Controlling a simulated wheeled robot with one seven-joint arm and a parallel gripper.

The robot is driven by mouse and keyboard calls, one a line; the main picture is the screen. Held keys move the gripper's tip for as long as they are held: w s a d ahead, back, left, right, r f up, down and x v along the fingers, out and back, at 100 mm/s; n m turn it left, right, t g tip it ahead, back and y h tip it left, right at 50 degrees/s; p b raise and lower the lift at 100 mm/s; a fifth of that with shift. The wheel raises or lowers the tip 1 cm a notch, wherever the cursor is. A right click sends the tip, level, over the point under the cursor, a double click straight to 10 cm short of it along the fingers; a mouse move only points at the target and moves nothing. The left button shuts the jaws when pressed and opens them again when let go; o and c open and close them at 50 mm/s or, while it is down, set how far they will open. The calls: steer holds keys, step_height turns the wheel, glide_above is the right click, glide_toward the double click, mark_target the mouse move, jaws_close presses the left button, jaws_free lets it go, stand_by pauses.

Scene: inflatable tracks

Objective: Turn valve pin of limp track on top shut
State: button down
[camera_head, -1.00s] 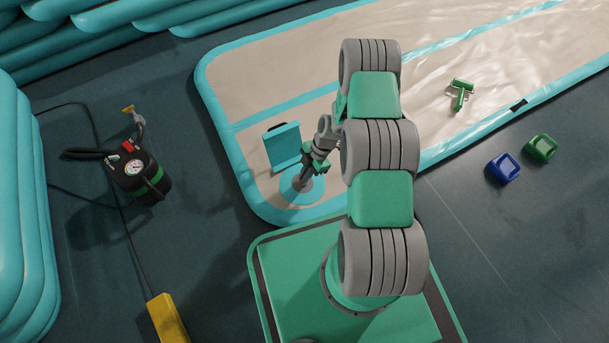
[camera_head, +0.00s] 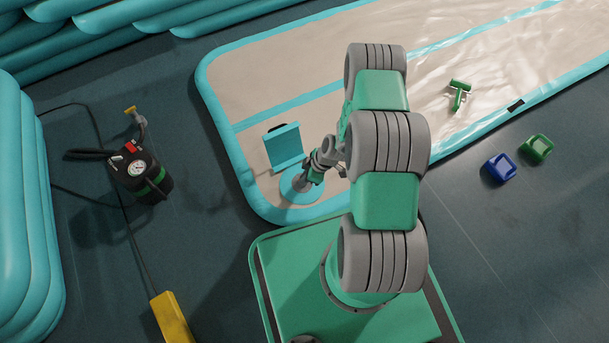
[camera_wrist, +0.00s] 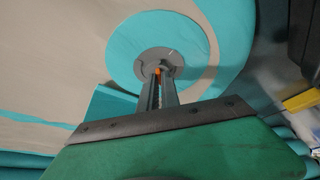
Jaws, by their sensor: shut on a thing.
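The limp track (camera_head: 330,105) lies on the floor, beige with turquoise borders and wrinkled toward the right. Its valve sits in a round turquoise patch (camera_head: 290,199) at the near left corner. My gripper (camera_head: 302,184) points down at the valve.
A turquoise flap (camera_head: 283,146) stands beside the valve. A black pump (camera_head: 142,178) with gauge and hoses is on the floor left. A green tool (camera_head: 459,93) lies on the track. Blue (camera_head: 500,168) and green (camera_head: 537,149) pieces and a yellow block (camera_head: 172,317) lie on the floor.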

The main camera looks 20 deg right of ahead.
steer(key=m, duration=0.1)
steer(key=m+t+h+p, duration=0.1)
steer(key=m, duration=0.3)
steer(key=shift+s+a, duration=0.2)
steer(key=shift+s, duration=0.05)
steer(key=shift+a+m+t+h+p, duration=0.1)
steer(key=shift+m+t+h+p, duration=0.35)
steer(key=shift+m, duration=0.8)
steer(key=shift+a+m+t+h, duration=0.15)
steer(key=shift+m+h, duration=0.5)
steer(key=shift+m, duration=0.6)
steer(key=shift+d, duration=0.15)
steer(key=c, duration=1.6)
jaws_free()
steer(key=p+v, duration=0.4)
steer(key=v, duration=0.3)
steer(key=shift+s+r, duration=0.2)
steer(key=shift+r, duration=0.15)
